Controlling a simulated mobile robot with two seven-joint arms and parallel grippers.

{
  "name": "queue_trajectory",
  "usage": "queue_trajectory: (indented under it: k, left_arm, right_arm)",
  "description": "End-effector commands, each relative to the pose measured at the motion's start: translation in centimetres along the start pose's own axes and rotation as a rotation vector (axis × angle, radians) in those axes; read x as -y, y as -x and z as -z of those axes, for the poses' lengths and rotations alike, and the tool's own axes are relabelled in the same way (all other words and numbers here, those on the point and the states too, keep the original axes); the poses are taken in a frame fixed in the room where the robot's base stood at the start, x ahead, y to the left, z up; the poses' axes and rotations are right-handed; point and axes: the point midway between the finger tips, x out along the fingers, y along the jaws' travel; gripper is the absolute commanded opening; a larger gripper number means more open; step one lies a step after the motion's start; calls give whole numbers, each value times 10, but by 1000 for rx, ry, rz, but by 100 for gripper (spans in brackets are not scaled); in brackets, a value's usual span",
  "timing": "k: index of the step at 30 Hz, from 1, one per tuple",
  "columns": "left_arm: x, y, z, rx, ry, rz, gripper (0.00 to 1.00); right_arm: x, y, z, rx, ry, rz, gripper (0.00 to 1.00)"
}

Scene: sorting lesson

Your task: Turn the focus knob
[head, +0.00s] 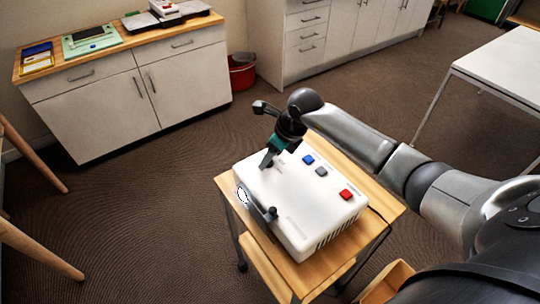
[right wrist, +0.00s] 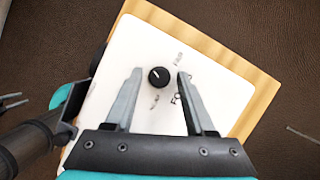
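The white box-shaped device (head: 300,207) stands on a small wooden-topped cart (head: 391,208). In the right wrist view, a round black knob (right wrist: 159,77) with a white pointer line sits on the device's white top (right wrist: 150,39), with small printed marks beside it. My right gripper (head: 266,163) points down over the back left part of the top. In the wrist view its two grey fingers (right wrist: 158,75) are open, one on each side of the knob, with gaps between. I cannot tell whether the fingertips reach down around the knob or stay above it. The gripper hides the knob in the head view.
The device's top also has a blue button (head: 308,159), a grey button (head: 321,171) and a red button (head: 346,194). A black lever (head: 271,213) sits at its front edge. A cabinet (head: 130,92), a red bin (head: 242,74) and a white table (head: 505,65) stand apart from the cart.

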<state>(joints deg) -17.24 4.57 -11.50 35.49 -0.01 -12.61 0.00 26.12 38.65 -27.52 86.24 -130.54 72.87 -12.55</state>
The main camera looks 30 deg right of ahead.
Motion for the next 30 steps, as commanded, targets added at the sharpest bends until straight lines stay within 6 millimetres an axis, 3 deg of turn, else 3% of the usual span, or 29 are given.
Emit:
queue_trajectory:
  k: [2, 14, 22, 30]
  left_arm:
    - [0, 0, 1, -1, 1, 0, 40]
    - [0, 0, 1, -2, 2, 0, 40]
    - [0, -2, 1, -2, 2, 0, 40]
    - [0, -24, 0, -2, 2, 0, 40]
  right_arm:
    - [0, 0, 0, 0, 0, 0, 45]
    - [0, 0, 0, 0, 0, 1, 0]
    - [1, 0, 0, 0, 7, -1, 0]
    - [3, -3, 1, 0, 168, -65, 0]
